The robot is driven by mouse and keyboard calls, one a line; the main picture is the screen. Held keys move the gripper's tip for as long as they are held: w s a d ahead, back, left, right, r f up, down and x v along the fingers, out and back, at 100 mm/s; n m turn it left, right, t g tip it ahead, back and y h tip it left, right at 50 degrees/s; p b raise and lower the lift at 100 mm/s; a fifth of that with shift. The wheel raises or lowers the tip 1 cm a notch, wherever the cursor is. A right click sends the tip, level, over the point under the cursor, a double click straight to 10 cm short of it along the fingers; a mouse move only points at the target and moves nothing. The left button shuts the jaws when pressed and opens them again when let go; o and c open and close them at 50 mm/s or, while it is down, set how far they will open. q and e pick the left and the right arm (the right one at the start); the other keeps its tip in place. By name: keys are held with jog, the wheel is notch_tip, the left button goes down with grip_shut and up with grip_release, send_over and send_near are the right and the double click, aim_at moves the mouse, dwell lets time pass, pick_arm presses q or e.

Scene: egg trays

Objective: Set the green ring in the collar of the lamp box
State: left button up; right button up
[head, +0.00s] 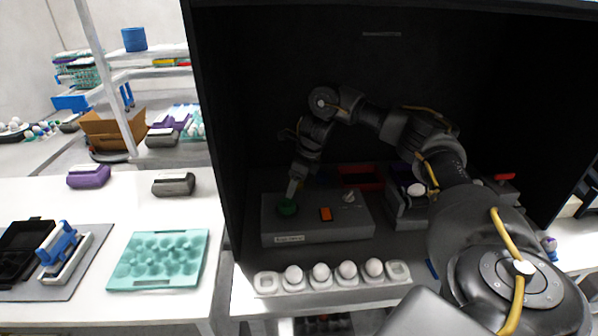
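The lamp box (340,222) is a grey box with a sloped top and a small label on its front, inside a dark booth. A green round piece (287,208), which looks like the green ring, is at the left of its top. An orange switch and a small knob are also on the box. My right gripper (292,189) points down from above, with its fingertips at the green piece. I cannot tell whether the fingers grip it or whether it is seated in the collar, which is hidden. My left gripper is not in view.
A white holder (333,278) with several white eggs or bulbs stands in front of the lamp box. A dark tray block with a white round item (416,190) is to its right. A teal egg tray (160,259) lies on the left table. The booth wall (214,150) edges the left.

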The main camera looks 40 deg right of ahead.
jog(key=v, duration=0.3)
jog(key=shift+r, duration=0.2)
jog(key=shift+f, duration=0.1)
dwell(0.4)
